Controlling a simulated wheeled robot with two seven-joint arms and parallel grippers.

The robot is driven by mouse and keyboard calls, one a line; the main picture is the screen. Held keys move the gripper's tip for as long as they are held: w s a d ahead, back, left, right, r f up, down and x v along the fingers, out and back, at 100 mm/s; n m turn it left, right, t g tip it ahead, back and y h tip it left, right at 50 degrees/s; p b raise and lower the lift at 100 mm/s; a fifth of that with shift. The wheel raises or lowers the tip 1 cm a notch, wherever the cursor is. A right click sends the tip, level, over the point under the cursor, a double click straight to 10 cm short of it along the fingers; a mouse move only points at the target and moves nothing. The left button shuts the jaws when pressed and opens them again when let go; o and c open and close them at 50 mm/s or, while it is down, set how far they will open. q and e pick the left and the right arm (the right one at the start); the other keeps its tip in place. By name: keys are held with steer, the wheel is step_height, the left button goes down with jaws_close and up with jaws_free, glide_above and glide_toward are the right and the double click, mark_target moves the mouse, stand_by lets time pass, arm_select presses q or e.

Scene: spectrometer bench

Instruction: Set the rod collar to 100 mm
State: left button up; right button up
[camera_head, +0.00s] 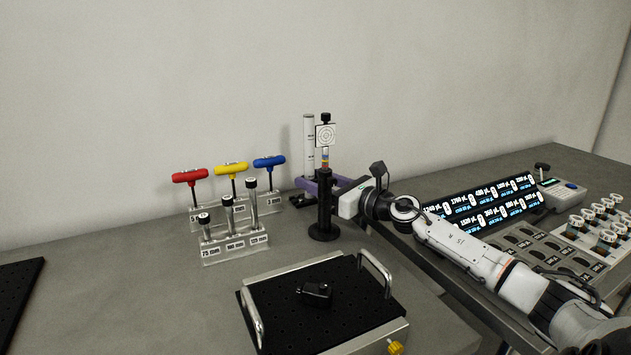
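A black post assembly (324,210) stands upright on a round base at the middle of the bench. A thin rod with a white target card (325,135) rises from its top. A dark collar-like part (325,177) sits where the rod meets the post; no height reading is legible. Labelled spacer rods stand in a clear rack (235,248), marked 75, 100 and 125 mm. My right gripper (332,189) reaches in from the right at the post's upper part. Its fingers are partly hidden by the post, and whether they touch it is unclear. My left gripper is out of view.
Red (190,177), yellow (231,169) and blue (268,162) T-handle drivers stand behind the rack. A pale cylinder (308,145) is behind the post. A black breadboard (285,325) with handles and a small black part (315,292) lies in front. Displays (485,205) are right.

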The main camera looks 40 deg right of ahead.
mark_target(313, 160)
jaws_close()
step_height(313, 160, up, 4)
steer(key=p, duration=0.3)
steer(key=shift+r+p, duration=0.25)
steer(key=shift+p, duration=0.1)
steer(key=shift+r+p, duration=0.3)
steer(key=shift+r, duration=0.1)
steer(key=shift+o, duration=2.1)
jaws_free()
steer(key=shift+f, duration=0.1)
steer(key=shift+s, duration=0.1)
